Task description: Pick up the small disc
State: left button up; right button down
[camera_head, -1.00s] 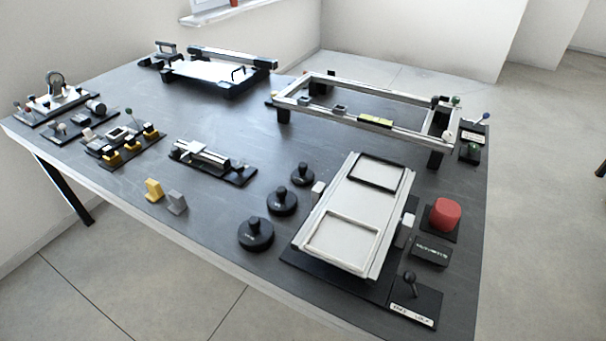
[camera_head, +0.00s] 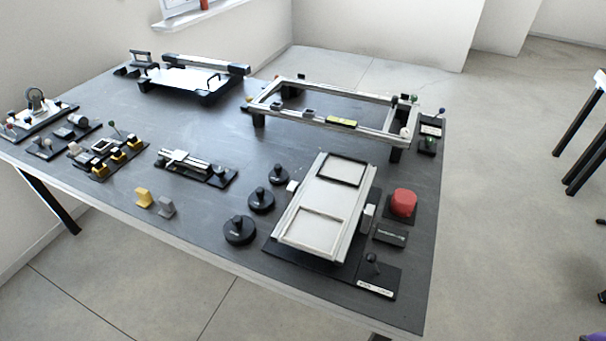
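Three black round discs with knobs stand in a slanting row on the dark table. The smallest-looking disc (camera_head: 279,174) is the farthest of the three. A middle disc (camera_head: 261,200) stands nearer, and the largest-looking disc (camera_head: 240,230) is nearest the table's front edge. All three sit upright, apart from one another, left of the grey framed panel (camera_head: 318,210). Neither of my grippers is in view.
The table (camera_head: 225,130) also holds a red button (camera_head: 403,202), a small lever (camera_head: 373,263), a raised metal frame (camera_head: 340,122), a linear slide (camera_head: 195,165), yellow and grey blocks (camera_head: 144,197) and several fixtures at the left. Clear tabletop lies left of the discs.

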aim_at(279, 175)
jog(key=j+z, duration=0.2)
jog(key=z, duration=0.25)
jog(key=j+z, duration=0.2)
jog(key=z, duration=0.25)
jog(key=j+z, duration=0.2)
jog(key=z, duration=0.25)
jog(key=k+j+z, duration=0.2)
jog(key=j, duration=0.15)
jog(key=j+z, duration=0.2)
jog(key=j, duration=0.15)
jog(key=k+j+z, duration=0.2)
jog(key=k+j, duration=0.15)
jog(key=j, duration=0.2)
jog(key=k+j, duration=0.1)
jog(key=j, duration=0.2)
jog(key=k+j+z, duration=0.1)
jog(key=j, duration=0.25)
jog(key=k, duration=0.05)
